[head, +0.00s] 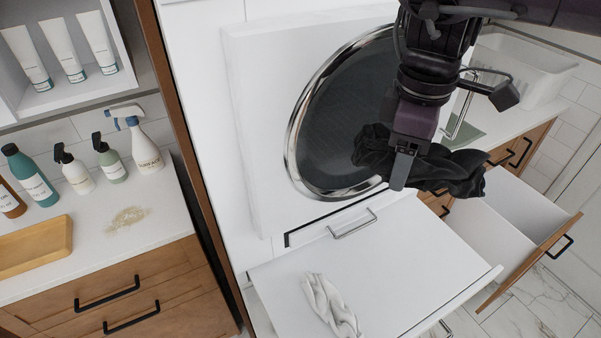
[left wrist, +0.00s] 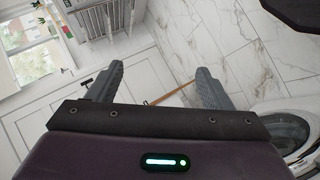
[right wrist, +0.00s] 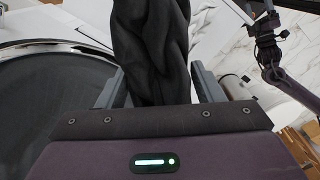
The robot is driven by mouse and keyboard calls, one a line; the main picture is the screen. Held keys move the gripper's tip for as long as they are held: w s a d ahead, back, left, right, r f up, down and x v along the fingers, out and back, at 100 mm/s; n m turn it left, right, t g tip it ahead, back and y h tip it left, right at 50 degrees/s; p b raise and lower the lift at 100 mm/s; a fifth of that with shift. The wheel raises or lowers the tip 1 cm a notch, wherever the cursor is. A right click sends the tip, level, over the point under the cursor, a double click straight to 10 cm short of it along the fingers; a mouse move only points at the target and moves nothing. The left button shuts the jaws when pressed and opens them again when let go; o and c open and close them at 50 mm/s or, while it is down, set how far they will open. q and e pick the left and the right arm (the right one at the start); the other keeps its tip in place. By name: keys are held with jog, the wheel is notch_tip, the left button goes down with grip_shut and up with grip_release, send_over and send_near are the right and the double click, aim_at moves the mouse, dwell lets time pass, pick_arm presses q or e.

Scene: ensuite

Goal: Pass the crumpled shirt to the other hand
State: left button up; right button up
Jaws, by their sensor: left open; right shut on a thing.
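A crumpled black shirt (head: 451,168) hangs in my right gripper (head: 403,168) in front of the round washer door in the head view. The shirt also shows in the right wrist view (right wrist: 152,45), bunched between the two fingers. My right gripper is shut on it. My left gripper (left wrist: 155,88) shows in the left wrist view with its fingers wide apart and nothing between them. It is not in the head view. No contact between the left gripper and the shirt shows.
The washer (head: 262,100) has a chrome-rimmed door. Below it, a white pull-out shelf (head: 400,265) holds a crumpled white cloth (head: 331,305). An open drawer (head: 525,215) juts out at right. Several bottles stand on the left counter (head: 150,200) near a powdery patch (head: 127,217).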

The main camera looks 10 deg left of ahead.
jog(key=shift+a, duration=0.1)
pick_arm(q)
jog(key=d+r+g+h, duration=0.1)
jog(key=d+r+h, duration=0.3)
jog(key=r, duration=1.1)
pick_arm(e)
jog(key=shift+w, duration=0.1)
pick_arm(q)
jog(key=n+t, duration=1)
jog(key=t, duration=0.1)
send_near(373, 153)
jog(key=w+f, duration=0.1)
jog(key=w, duration=0.1)
jog(key=shift+y, duration=0.4)
jog(key=x, duration=1)
jog(key=shift+w+d+f, duration=0.25)
jog(key=shift+o, duration=0.2)
